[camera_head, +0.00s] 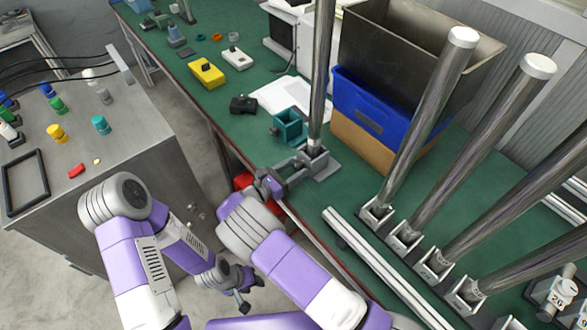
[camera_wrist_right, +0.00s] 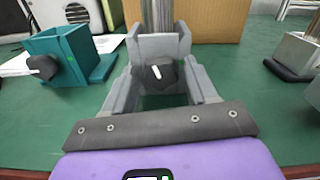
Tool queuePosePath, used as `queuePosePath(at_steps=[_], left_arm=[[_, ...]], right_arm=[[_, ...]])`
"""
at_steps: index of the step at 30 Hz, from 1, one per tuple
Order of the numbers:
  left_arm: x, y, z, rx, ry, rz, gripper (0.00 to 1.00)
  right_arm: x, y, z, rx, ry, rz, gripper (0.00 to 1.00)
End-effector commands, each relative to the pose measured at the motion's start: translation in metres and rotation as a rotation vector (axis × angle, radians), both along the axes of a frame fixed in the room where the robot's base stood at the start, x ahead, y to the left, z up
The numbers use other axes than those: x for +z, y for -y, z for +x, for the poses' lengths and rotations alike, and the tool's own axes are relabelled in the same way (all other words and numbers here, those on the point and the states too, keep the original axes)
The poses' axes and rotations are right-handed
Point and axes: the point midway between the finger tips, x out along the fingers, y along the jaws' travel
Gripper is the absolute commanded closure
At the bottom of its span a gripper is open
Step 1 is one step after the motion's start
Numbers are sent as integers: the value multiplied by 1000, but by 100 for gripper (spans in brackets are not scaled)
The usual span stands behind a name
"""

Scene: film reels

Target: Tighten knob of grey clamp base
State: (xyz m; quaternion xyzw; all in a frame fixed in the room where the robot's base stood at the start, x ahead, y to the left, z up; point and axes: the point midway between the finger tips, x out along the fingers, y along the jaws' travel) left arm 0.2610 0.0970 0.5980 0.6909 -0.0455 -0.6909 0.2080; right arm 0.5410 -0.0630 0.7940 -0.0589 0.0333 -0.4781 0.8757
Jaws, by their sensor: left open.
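The grey clamp base (camera_head: 322,167) stands near the front edge of the green table and holds an upright metal pole (camera_head: 322,70). In the right wrist view, the clamp base (camera_wrist_right: 160,46) is straight ahead. Its dark knob (camera_wrist_right: 160,75), with a white pointer mark, faces me. My right gripper (camera_head: 296,166) is at the front of the base. In the wrist view, its fingers (camera_wrist_right: 161,92) stand apart on either side of the knob, with gaps visible. My left gripper (camera_head: 243,298) hangs low in front of the table, open and empty, away from the base.
A teal clamp base (camera_head: 290,126) stands just behind and left of the grey one. Stacked bins (camera_head: 366,118) are close behind. More poles (camera_head: 425,120) stand in bases to the right. Metal bars (camera_head: 380,268) lie along the front edge. A grey cabinet (camera_head: 120,145) stands at left.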

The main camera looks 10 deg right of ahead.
Motion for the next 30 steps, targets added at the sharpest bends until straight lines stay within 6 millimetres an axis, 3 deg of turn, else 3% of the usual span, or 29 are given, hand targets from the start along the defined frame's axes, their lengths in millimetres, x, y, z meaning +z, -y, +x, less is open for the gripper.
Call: queuePosePath(at_steps=[11,24,30], left_arm=[[1,0,0,0,0,0,57],[13,0,0,0,0,0,57],[13,0,0,0,0,0,57]], right_arm=[[1,-3,-1,1,2,-1,34],[1,-56,-36,2,2,-1,34],[1,-64,-41,0,2,-1,34]])
